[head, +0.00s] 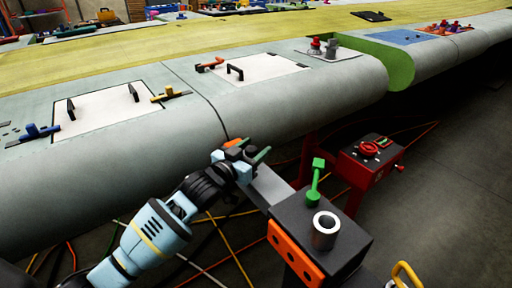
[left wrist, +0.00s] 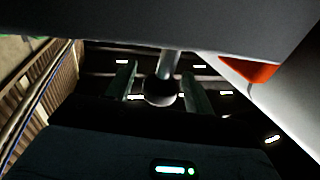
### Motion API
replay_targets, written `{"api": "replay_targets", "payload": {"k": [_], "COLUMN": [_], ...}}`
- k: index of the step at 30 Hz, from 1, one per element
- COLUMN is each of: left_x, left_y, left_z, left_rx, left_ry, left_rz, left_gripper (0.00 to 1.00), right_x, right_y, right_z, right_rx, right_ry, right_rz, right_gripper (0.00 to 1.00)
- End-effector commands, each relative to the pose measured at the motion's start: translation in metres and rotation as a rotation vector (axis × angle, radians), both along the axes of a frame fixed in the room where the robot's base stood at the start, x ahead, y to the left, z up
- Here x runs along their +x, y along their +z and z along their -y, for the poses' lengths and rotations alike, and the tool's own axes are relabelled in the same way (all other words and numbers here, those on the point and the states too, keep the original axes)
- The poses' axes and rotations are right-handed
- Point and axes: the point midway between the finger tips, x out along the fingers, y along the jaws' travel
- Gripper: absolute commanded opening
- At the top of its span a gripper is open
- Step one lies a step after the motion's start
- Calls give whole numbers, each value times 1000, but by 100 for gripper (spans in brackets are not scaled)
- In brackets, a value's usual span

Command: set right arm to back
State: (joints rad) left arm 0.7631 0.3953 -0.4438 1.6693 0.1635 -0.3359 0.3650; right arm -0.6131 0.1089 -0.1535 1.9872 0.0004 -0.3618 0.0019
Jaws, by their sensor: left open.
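My left arm comes in from the lower left of the head view. Its gripper (head: 256,150) is open, in front of the wing's rounded edge. In the left wrist view the two fingers (left wrist: 160,84) stand apart. A grey post with a dark round end (left wrist: 162,88) shows between them in that view; I cannot tell what it is or whether it touches them. My right arm and right gripper show in neither view.
The grey wing (head: 130,175) spans the view, with white panels (head: 97,110) and handles. A black box (head: 330,240) with a green lever (head: 316,178) and metal ring stands at lower right. Behind it is a red box (head: 365,170) with a valve. Cables cross the floor.

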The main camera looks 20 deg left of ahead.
Motion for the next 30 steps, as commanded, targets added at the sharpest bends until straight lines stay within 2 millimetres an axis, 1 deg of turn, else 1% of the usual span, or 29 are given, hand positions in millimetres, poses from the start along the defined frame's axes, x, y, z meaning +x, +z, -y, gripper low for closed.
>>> {"api": "replay_targets", "payload": {"k": [1,5,14,26,30], "left_x": [4,9,11,10,10], "left_y": [0,0,0,0,0], "left_z": [2,4,4,4,4], "left_rx": [0,1,1,0,0], "left_ry": [0,-1,-1,0,-1], "left_rz": [1,0,0,0,0], "left_gripper": [53,53,53,1,0], "right_x": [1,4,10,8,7], "right_y": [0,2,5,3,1], "right_z": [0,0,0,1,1], "right_rx": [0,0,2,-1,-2], "right_ry": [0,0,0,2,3], "right_rz": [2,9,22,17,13], "right_gripper": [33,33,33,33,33]}}
